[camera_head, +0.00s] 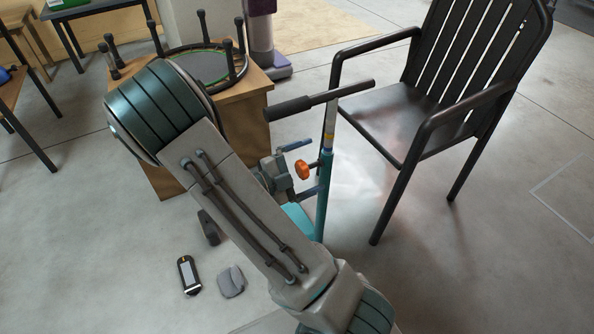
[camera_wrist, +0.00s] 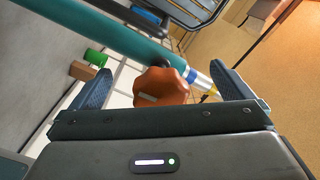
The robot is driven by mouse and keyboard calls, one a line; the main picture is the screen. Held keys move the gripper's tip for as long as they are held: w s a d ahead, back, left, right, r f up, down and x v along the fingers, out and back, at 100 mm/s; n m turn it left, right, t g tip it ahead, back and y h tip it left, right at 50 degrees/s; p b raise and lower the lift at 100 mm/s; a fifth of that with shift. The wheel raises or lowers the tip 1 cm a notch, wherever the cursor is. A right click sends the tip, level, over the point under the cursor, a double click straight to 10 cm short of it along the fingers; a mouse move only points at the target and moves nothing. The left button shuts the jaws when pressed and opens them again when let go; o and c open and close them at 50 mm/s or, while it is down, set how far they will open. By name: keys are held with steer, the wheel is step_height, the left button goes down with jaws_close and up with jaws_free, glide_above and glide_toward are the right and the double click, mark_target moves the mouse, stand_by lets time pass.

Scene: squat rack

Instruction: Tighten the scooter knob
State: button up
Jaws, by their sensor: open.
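The scooter has a teal stem (camera_head: 325,200) standing upright, with a black handlebar (camera_head: 320,98) across its top. The faceted orange knob (camera_head: 302,168) sits at the stem, below the silver collar. In the wrist view the knob (camera_wrist: 160,88) is large and lies between my two blue fingers. The teal stem (camera_wrist: 120,35) runs diagonally just beyond it. My gripper (camera_head: 309,167) is open around the knob, with a finger on either side. In the wrist view my gripper (camera_wrist: 160,76) shows visible gaps between both fingers and the knob.
A black slatted armchair (camera_head: 385,110) stands close on the right. A wooden box (camera_head: 245,125) bearing a round black-framed trampoline (camera_head: 200,62) is behind my arm. A black device (camera_head: 188,275) and a grey object (camera_head: 230,282) lie on the floor. The floor at lower right is clear.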

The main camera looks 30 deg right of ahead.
mark_target(298, 171)
steer(key=shift+s+a+p, duration=0.1)
steer(key=shift+a+p, duration=0.5)
steer(key=shift+a, duration=2.9)
